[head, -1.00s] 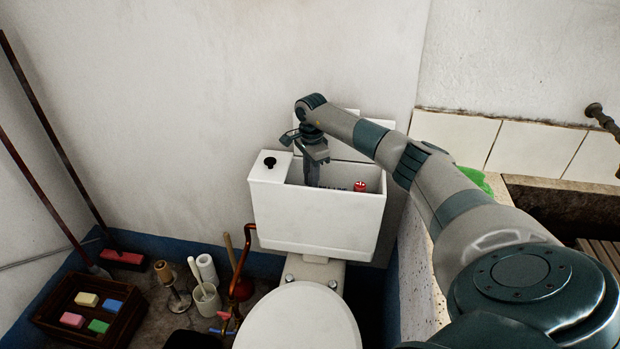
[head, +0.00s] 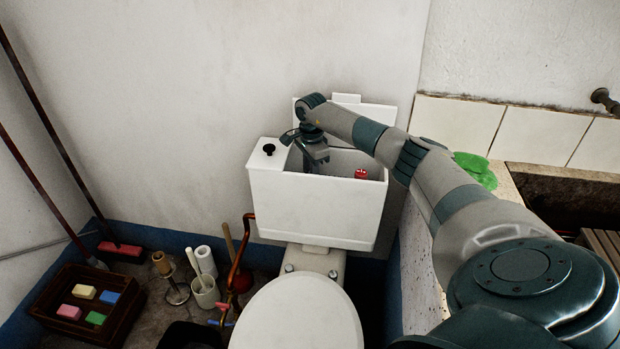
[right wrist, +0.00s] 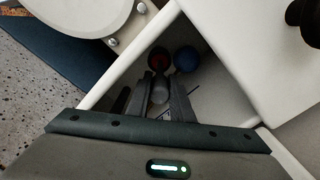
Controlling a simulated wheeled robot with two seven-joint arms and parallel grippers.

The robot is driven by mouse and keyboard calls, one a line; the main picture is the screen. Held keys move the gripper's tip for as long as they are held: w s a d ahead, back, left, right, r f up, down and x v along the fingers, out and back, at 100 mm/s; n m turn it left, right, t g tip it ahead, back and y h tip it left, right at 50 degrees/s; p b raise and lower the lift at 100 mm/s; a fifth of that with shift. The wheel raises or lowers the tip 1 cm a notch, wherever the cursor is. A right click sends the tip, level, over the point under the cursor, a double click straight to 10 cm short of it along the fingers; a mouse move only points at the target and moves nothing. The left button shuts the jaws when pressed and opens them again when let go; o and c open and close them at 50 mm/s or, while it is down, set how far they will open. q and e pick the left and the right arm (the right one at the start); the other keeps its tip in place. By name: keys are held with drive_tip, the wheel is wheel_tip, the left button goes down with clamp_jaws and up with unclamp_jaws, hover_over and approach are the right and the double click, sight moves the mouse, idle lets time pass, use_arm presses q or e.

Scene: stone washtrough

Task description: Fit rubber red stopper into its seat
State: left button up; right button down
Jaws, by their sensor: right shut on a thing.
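My right gripper (head: 309,165) reaches down into the open white cistern (head: 310,210); its fingertips are mostly hidden by the front wall in the head view. In the right wrist view its fingers (right wrist: 162,92) are shut on a small grey rounded piece (right wrist: 160,91). A dark red round thing (right wrist: 159,58) and a blue round thing (right wrist: 187,60) lie just beyond the fingertips. I cannot tell whether the grey piece belongs to the red one. A red cap (head: 361,173) shows inside the cistern's right end in the head view. The stopper's seat cannot be made out.
A black knob (head: 268,149) stands on the cistern's left top. The toilet lid (head: 297,315) is in front. A green cloth (head: 475,168) lies on the ledge at right. A crate (head: 110,325) with coloured blocks and several cleaning tools stands at left.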

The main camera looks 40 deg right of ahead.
use_arm(q)
drive_tip(key=shift+w, duration=0.1)
use_arm(e)
drive_tip(key=c, duration=1.5)
unclamp_jaws()
drive_tip(key=shift+r, duration=0.15)
drive_tip(key=shift+r, duration=0.65)
use_arm(q)
drive_tip(key=r, duration=0.1)
drive_tip(key=w+r+b, duration=0.1)
drive_tip(key=shift+d+r, duration=0.2)
drive_tip(key=shift+r, duration=0.2)
use_arm(e)
wheel_tip(320, 180, up, 16)
